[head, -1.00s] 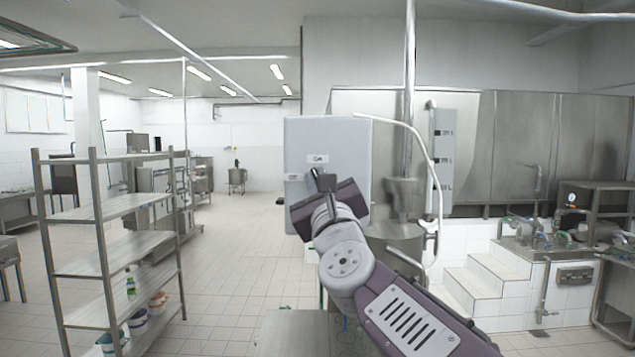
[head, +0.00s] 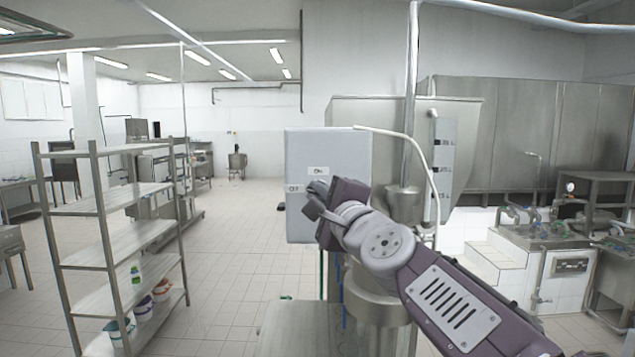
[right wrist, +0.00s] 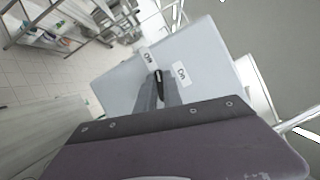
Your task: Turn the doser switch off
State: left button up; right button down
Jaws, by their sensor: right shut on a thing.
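The doser's control box (head: 302,150) is a light grey cabinet in the middle of the head view. Its face carries an On label (head: 318,170) and an Off label (head: 293,188); both labels also show in the right wrist view. My right gripper (head: 316,190) is at the box face, just below the On label and right of the Off label. In the right wrist view its fingers are shut on the small black switch (right wrist: 158,77), which sits below and between the two labels. The fingers hide much of the switch. My left gripper is out of view.
A metal hopper (head: 460,120) and a vertical pipe (head: 412,90) stand behind and right of the box. A metal shelf rack (head: 120,195) stands at the left. Open tiled floor (head: 235,230) lies between the rack and the box.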

jog(key=shift+d+r+n+g+p, duration=0.15)
jog(key=shift+n+g+p, duration=0.15)
jog(key=shift+n+p, duration=0.55)
jog(key=shift+a+r+n+g+p, duration=0.1)
jog(key=shift+n+g+p, duration=0.2)
jog(key=shift+n+p, duration=0.55)
jog(key=c, duration=1.6)
grip_release()
jog(key=shift+c, duration=0.2)
jog(key=shift+o, duration=0.8)
jog(key=shift+w+f, duration=0.1)
jog(key=shift+w, duration=0.05)
jog(key=b+v, duration=0.1)
jog(key=v, duration=0.7)
jog(key=shift+s+d, duration=0.25)
jog(key=shift+s, duration=0.1)
jog(key=shift+w+f, duration=0.1)
jog(key=shift+a, duration=0.1)
